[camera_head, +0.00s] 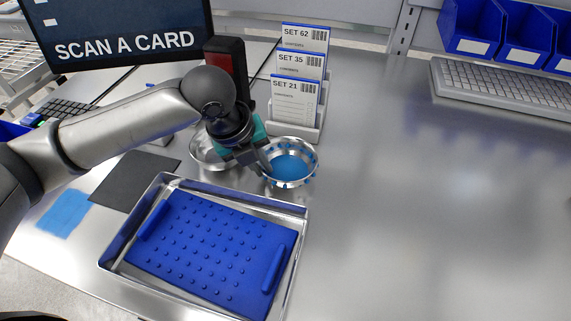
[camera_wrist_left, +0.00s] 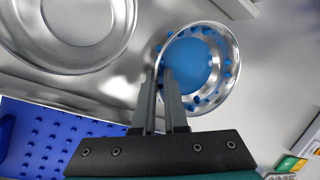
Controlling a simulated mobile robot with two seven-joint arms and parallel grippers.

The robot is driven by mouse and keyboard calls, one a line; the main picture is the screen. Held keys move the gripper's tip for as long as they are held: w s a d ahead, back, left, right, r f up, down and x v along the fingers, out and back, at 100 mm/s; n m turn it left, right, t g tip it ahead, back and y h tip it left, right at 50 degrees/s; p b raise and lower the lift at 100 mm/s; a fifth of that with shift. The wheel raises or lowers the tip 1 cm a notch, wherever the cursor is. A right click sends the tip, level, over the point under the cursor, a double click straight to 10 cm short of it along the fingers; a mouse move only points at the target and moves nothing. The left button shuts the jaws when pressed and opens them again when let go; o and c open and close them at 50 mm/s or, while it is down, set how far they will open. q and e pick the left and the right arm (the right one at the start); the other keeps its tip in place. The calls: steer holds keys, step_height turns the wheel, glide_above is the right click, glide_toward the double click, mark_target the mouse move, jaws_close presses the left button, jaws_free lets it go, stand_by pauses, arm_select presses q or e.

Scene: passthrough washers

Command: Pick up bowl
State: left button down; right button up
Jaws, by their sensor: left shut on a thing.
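A metal bowl (camera_head: 290,172) with a blue inside and small blue bumps around it stands on the steel table. It also shows in the left wrist view (camera_wrist_left: 228,58). My left gripper (camera_head: 265,168) is at the bowl's left rim, shut on it, with the fingertips (camera_wrist_left: 165,82) on either side of the wall. A second, plain metal bowl (camera_head: 206,152) stands to the left, partly hidden behind my gripper; its rim fills the upper left of the wrist view (camera_wrist_left: 65,62). My right gripper is in neither view.
A metal tray (camera_head: 291,240) with a blue studded mat (camera_head: 200,250) lies in front. A card rack with set cards (camera_head: 295,98) stands close behind the bowl. A screen (camera_head: 120,30), keyboard (camera_head: 500,85) and blue bins (camera_head: 525,35) are at the back. The table's right side is clear.

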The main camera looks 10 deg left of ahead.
arm_select(q)
steer(key=shift+s+a+f, duration=0.1)
steer(key=shift+f, duration=0.05)
step_height(320, 180, up, 20)
steer(key=p, duration=0.5)
